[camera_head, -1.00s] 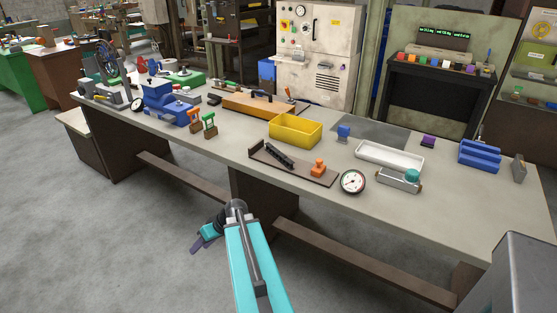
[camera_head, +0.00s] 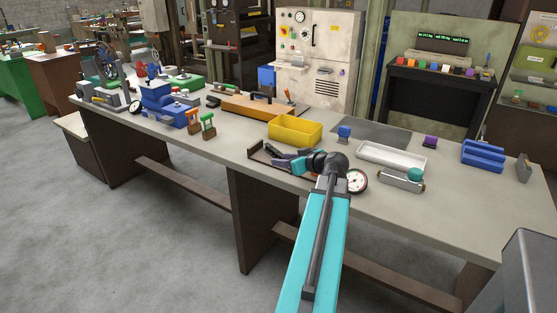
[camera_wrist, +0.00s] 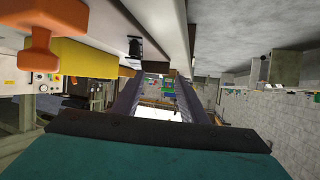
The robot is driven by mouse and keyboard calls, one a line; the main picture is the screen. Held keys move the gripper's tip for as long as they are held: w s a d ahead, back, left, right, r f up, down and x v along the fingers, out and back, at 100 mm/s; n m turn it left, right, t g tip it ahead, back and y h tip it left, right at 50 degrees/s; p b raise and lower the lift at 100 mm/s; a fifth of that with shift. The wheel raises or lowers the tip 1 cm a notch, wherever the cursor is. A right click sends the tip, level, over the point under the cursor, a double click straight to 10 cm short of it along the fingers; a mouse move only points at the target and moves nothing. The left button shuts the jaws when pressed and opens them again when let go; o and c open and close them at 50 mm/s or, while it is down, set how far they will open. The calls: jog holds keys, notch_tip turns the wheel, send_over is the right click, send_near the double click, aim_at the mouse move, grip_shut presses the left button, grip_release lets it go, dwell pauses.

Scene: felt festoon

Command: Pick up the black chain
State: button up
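The black chain (camera_head: 273,151) lies on the brown tray (camera_head: 257,158) near the front edge of the workbench. In the head view my gripper (camera_head: 279,158) and wrist cover much of it. A small black form in the wrist view, probably the chain (camera_wrist: 135,47), shows just above the fingers, outside the gap between them. My gripper, also in the wrist view (camera_wrist: 166,80), is open, its two purple-grey fingers apart with nothing held between them. It points left, low over the tray; whether it touches the chain I cannot tell.
A yellow bin (camera_head: 295,131) stands behind the tray. An orange piece (camera_wrist: 40,48) is close by in the wrist view. A round dial gauge (camera_head: 357,181), a white tray (camera_head: 390,156) and a metal block with a teal knob (camera_head: 402,181) lie to the right.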

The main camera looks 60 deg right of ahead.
jog(key=shift+m+h, duration=0.3)
jog(key=shift+h, duration=0.3)
jog(key=s+d, duration=0.1)
jog(key=s+r, duration=0.1)
jog(key=s, duration=0.1)
jog(key=s+d, duration=0.1)
jog(key=shift+s+d+r, duration=0.2)
jog(key=shift+s+d, duration=0.1)
jog(key=shift+d, duration=0.05)
jog(key=p, duration=0.1)
send_near(279, 153)
jog(key=shift+x, duration=2.6)
jog(key=shift+f, duration=0.1)
jog(key=shift+r+p+x, duration=0.2)
jog(key=shift+p+x, duration=0.7)
jog(key=shift+x, duration=1.1)
jog(key=shift+w+d+f, duration=0.3)
jog(key=shift+w, duration=0.2)
